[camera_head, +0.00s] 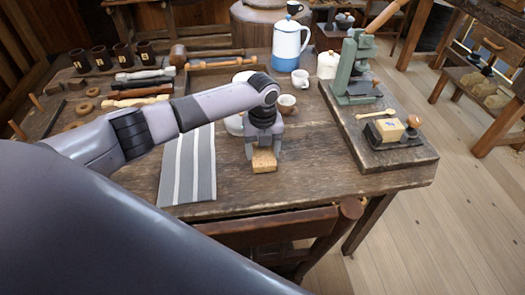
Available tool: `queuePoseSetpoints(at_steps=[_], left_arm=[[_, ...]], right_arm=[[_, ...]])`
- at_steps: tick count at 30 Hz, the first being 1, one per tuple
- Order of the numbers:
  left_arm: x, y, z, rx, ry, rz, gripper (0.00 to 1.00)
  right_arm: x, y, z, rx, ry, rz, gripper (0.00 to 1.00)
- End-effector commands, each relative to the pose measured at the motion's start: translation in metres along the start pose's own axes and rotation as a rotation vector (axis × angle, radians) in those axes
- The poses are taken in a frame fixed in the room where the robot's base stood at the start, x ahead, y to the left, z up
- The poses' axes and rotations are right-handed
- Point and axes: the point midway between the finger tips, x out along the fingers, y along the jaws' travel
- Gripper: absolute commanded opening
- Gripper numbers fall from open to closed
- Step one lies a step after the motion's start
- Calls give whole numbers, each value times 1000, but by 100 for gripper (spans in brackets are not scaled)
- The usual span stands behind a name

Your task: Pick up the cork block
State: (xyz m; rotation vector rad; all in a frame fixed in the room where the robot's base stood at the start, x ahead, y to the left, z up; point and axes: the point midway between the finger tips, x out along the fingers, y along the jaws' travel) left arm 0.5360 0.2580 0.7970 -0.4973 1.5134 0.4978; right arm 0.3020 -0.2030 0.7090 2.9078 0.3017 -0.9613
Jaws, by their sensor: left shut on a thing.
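The cork block (264,161) is a small tan block near the front edge of the wooden table (310,178). My left gripper (264,152) points down at it, with a finger on each side, and is shut on the block. The fingers and wrist cover part of the block's upper side. I cannot tell whether the block touches the tabletop or is slightly above it. My right gripper does not show.
A striped grey cloth (188,170) lies left of the block. A dark board (385,155) with a green press (357,70) is at right. A chair back (285,222) stands at the front edge.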

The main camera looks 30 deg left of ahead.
Motion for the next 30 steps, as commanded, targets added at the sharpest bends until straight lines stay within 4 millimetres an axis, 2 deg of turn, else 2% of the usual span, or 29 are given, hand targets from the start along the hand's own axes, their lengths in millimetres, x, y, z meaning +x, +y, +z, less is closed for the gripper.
queuePoseSetpoints(at_steps=[5, 15, 21, 25, 30], left_arm=[[-25, 0, 0, 0, -2, -3, 35], [-111, -1, 1, 2, -4, -4, 35], [-155, -1, 1, 0, -3, -3, 35], [-175, 0, 0, 0, -2, -2, 35], [-189, 0, 0, 1, 0, -1, 35]], right_arm=[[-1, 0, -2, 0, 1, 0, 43], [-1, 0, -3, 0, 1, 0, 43], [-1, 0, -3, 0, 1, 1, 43], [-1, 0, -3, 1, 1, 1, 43], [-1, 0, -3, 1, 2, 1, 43]])
